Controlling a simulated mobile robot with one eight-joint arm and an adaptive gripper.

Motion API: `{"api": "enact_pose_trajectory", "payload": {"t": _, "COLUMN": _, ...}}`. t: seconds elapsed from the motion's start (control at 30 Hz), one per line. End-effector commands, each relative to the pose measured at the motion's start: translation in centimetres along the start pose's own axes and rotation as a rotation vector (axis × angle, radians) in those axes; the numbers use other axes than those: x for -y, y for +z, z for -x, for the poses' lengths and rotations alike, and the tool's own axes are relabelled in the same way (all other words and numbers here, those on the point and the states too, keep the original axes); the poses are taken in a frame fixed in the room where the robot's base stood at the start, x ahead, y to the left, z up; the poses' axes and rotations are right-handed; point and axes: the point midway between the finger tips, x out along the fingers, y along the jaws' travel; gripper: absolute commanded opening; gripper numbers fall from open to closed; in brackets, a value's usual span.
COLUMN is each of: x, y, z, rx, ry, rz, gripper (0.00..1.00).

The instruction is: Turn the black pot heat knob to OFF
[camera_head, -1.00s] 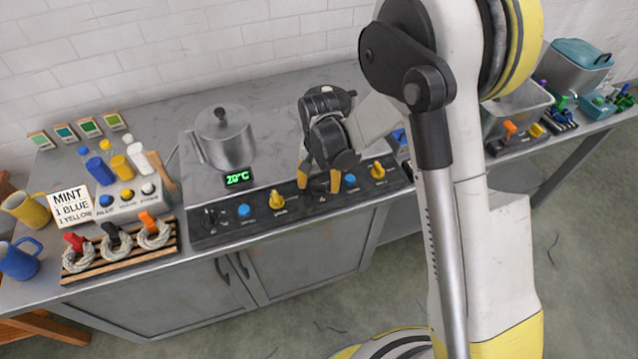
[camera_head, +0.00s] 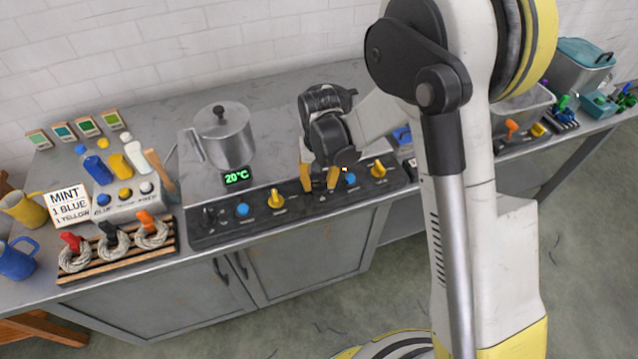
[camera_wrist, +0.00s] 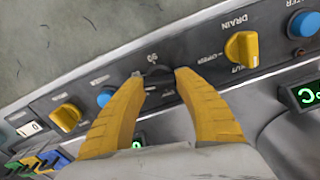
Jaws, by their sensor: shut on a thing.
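My gripper (camera_head: 319,187) is over the control panel (camera_head: 262,227), its yellow fingers pointing down. In the wrist view my gripper (camera_wrist: 160,76) has its two fingertips on either side of a black knob (camera_wrist: 158,72), shut on it. The fingers cover part of the knob, and I cannot read its exact setting. In the head view this knob is hidden by the fingers. A lidded metal pot (camera_head: 230,140) stands on the counter behind the panel, with a green 20°C display (camera_head: 236,178) in front of it.
Beside the gripped knob are a yellow drain knob (camera_wrist: 241,49) and a blue button (camera_wrist: 106,97); another yellow knob (camera_wrist: 66,117) lies further left. A slatted rack (camera_head: 120,262) with wool skeins and a MINT sign (camera_head: 67,206) are at the left of the counter.

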Motion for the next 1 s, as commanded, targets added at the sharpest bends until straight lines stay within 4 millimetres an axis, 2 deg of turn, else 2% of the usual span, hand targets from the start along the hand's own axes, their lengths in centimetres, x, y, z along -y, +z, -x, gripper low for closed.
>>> {"api": "enact_pose_trajectory", "payload": {"t": 1.0, "x": -0.01, "y": 0.09, "z": -0.12, "rx": 0.002, "ry": 0.0, "rz": 0.966, "gripper": 0.08}}
